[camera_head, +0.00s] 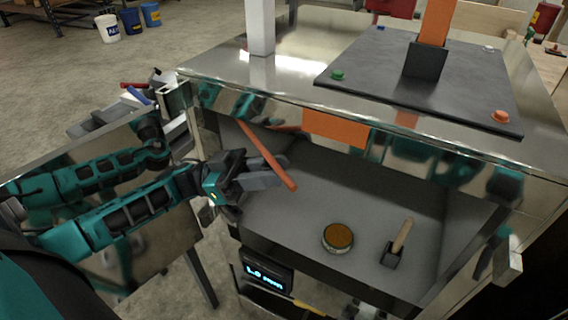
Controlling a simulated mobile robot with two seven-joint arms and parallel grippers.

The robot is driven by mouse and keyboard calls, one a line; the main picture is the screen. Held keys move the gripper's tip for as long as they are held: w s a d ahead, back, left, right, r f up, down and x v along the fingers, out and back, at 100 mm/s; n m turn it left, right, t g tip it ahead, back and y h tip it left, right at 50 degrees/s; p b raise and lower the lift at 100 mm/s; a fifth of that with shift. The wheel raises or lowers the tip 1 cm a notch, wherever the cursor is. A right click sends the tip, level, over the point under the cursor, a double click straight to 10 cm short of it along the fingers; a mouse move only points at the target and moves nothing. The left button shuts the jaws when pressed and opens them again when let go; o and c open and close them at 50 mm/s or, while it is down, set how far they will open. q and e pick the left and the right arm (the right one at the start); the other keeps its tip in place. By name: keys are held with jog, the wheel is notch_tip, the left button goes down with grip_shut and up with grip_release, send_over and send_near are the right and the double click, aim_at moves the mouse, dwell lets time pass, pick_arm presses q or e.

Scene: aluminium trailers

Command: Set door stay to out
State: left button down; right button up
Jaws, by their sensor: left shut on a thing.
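The door stay (262,147) is an orange-red rod. It slants down and right from under the front edge of the trailer's top, across the open compartment (310,205). My left gripper (274,174) comes in from the left past the door's edge and is shut on the rod near its lower end. Its dark fingers cover part of the view behind them. The shiny metal door (130,240) stands swung open at the left and mirrors my arm. My right gripper is not in view.
In the compartment lie a round tin (338,238) with a brown top and a wooden-handled tool (398,243). A dark plate (420,80) with an orange post lies on the metal top (215,72). A lit display (266,273) sits below. Buckets (107,28) stand far back left.

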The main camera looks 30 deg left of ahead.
pick_arm(q)
jog(key=shift+s+a+m+g, duration=0.4)
jog(key=shift+s+g, duration=0.15)
jog(key=shift+g, duration=0.2)
jog(key=shift+s+a+m+g, duration=0.3)
jog(key=shift+s+m+g, duration=0.15)
jog(key=shift+g, duration=0.3)
jog(key=c, duration=0.9)
grip_release()
jog(key=shift+h, duration=0.3)
